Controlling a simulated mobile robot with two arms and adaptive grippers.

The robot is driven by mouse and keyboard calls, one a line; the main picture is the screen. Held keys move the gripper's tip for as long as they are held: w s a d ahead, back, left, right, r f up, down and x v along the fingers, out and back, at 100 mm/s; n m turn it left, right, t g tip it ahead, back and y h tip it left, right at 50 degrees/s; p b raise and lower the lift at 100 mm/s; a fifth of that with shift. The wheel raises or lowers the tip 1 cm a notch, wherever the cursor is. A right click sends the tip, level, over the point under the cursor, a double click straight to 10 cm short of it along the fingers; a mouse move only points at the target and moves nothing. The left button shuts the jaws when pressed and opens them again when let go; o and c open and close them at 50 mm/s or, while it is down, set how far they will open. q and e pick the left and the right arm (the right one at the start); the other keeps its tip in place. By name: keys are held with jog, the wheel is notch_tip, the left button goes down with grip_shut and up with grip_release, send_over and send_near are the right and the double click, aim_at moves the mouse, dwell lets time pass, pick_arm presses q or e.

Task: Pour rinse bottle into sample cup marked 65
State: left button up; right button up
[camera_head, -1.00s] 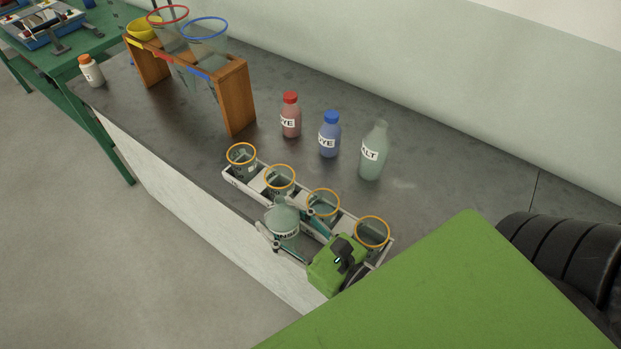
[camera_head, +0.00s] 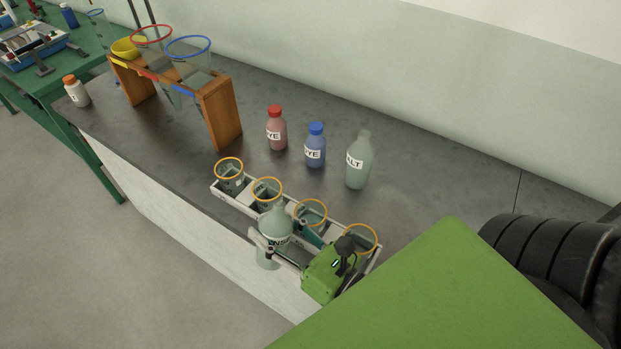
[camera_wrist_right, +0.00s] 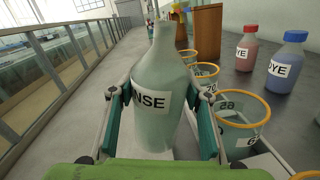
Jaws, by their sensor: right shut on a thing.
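The rinse bottle (camera_head: 275,241) is translucent pale green with an open neck. It stands roughly upright in my right gripper (camera_head: 280,243), which is shut around it, at the counter's front edge beside the cup rack. In the wrist view the bottle (camera_wrist_right: 152,82) shows "NSE" on its label between the fingers (camera_wrist_right: 160,100). Several clear sample cups with orange rims stand in a row. The nearer whole cup (camera_wrist_right: 241,122), right of the bottle in the wrist view, has a partly readable mark starting with 6. It seems to be the third cup (camera_head: 311,212) from the left in the head view. My left gripper is out of view.
The cups sit in a white rack (camera_head: 217,190). Behind it stand a red dye bottle (camera_head: 277,130), a blue dye bottle (camera_head: 315,148) and a salt bottle (camera_head: 358,163). A wooden stand (camera_head: 221,115) with funnels is at left. The counter right of the salt bottle is clear.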

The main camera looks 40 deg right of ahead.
aim_at(289, 226)
jog(key=shift+d+r+m+p, duration=0.15)
jog(key=shift+r+m+p, duration=0.15)
jog(key=shift+r+m, duration=0.25)
jog(key=shift+d+f+m+t+b, duration=0.1)
jog(key=shift+d+m+t+b, duration=0.2)
jog(key=shift+m, duration=0.75)
jog(key=shift+w+d+r+m+p, duration=0.2)
jog(key=shift+r+m+p, duration=0.1)
jog(key=shift+r+m, duration=0.1)
jog(key=shift+s+d+r+m, duration=0.15)
jog(key=shift+r+m, duration=0.15)
jog(key=shift+m, duration=0.2)
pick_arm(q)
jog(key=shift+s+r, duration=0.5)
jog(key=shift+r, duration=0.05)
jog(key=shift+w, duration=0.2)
pick_arm(e)
jog(key=shift+m, duration=0.3)
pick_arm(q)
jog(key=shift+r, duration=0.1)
pick_arm(e)
jog(key=shift+r+m, duration=0.35)
jog(key=shift+m, duration=0.25)
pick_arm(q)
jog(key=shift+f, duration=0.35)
pick_arm(e)
jog(key=shift+f+t+h, duration=0.3)
